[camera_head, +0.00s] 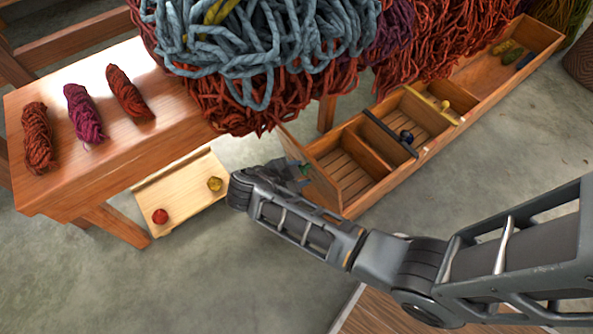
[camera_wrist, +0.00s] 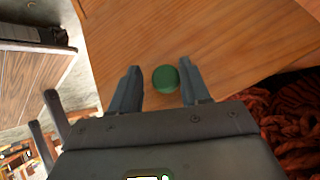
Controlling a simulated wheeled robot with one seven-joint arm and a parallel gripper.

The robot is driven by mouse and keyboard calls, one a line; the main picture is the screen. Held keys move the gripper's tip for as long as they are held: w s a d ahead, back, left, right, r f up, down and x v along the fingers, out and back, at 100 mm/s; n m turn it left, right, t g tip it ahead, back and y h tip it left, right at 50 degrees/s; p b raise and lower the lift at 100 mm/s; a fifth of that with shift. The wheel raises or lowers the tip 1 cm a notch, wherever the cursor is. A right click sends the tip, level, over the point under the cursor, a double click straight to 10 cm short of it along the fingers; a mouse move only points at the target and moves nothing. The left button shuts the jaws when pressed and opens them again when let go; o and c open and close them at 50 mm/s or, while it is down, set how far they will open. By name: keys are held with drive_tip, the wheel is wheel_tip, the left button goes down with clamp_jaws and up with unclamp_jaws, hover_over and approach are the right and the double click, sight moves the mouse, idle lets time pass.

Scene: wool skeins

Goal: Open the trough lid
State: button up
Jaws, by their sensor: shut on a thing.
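The long wooden trough (camera_head: 352,212) lies on the floor in the head view, its near compartments open from above. A wooden lid panel (camera_head: 293,147) stands tilted up at the trough's near left end, largely behind my gripper. In the wrist view the wooden lid (camera_wrist: 225,35) fills the upper part, with a round green knob (camera_wrist: 166,79) on it. My gripper (camera_wrist: 163,88) has its fingers on either side of this knob and is shut on it. In the head view my gripper (camera_head: 300,172) is by the lid, and the knob is hard to make out.
Piled yarn (camera_head: 260,50) hangs above. A bench (camera_head: 160,130) with three skeins stands left. A pale tray (camera_head: 185,203) holds red and yellow balls.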

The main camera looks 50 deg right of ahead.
drive_tip(key=shift+o, duration=1.4)
drive_tip(key=shift+s+f, duration=0.1)
drive_tip(key=shift+s, duration=0.1)
drive_tip(key=shift+o, duration=0.3)
drive_tip(key=shift+w, duration=0.15)
drive_tip(key=p+v, duration=0.1)
drive_tip(key=v, duration=0.6)
drive_tip(key=shift+a+r, duration=0.3)
